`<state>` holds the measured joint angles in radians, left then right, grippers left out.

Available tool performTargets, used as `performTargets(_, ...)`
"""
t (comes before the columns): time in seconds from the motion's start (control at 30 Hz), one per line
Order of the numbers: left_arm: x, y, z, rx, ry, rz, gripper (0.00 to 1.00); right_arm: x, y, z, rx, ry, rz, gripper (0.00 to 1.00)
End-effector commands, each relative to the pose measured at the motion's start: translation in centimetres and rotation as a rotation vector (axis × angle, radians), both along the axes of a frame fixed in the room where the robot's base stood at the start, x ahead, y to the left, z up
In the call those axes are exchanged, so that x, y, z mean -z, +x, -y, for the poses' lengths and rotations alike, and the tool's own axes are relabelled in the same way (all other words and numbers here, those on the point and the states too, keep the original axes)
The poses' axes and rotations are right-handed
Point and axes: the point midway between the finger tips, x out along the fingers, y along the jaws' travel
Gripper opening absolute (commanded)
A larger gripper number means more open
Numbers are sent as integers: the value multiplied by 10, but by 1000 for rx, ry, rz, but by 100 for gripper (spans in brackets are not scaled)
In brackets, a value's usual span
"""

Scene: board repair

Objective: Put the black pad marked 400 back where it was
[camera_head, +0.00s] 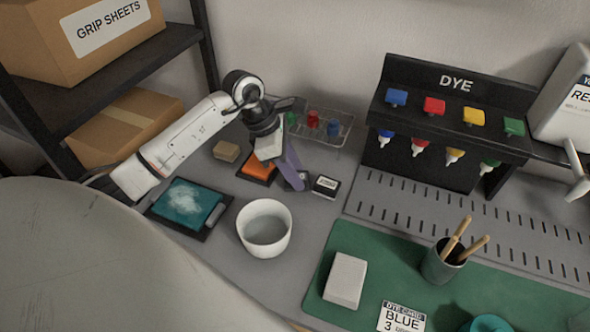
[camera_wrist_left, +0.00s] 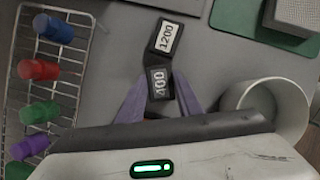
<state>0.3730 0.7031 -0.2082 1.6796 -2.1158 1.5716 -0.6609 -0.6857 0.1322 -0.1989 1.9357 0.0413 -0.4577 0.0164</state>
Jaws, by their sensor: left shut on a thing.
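The black pad marked 400 (camera_wrist_left: 158,83) sits between the two purple fingers of my left gripper (camera_wrist_left: 158,95), which is shut on it. In the head view my left gripper (camera_head: 295,180) reaches down from the left, and the pad is mostly hidden behind its finger. A second black pad, marked 1200 (camera_wrist_left: 165,37), lies just beyond the held pad in the left wrist view, close to it or touching. In the head view the 1200 pad (camera_head: 326,186) lies just right of the fingertips on the grey table. My right gripper is not in view.
A white bowl (camera_head: 264,229) stands in front of the gripper. An orange block (camera_head: 259,168) on a dark base and a tan block (camera_head: 227,151) are to its left. A wire rack (camera_head: 340,126) with coloured pegs is behind. The green mat (camera_head: 385,260) is right.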

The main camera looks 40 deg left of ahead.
Motion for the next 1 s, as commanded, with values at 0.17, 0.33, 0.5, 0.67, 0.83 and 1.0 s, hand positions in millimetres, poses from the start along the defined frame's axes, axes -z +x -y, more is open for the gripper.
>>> performTargets(0.17, 3, 0, 0, 0, 1, 1, 8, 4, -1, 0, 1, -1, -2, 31)
performTargets(0.33, 2, 0, 0, 0, 0, 0, 51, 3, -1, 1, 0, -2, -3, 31)
performTargets(0.5, 2, 0, 0, 0, 0, 0, 51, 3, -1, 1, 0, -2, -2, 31)
performTargets(0.67, -2, 0, 0, 0, -1, -1, 51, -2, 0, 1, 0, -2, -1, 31)
performTargets(0.83, -23, -4, -9, 0, 5, 5, 51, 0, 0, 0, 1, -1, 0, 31)
performTargets(1.0, -58, -13, -21, 0, 5, 4, 51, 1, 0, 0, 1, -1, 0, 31)
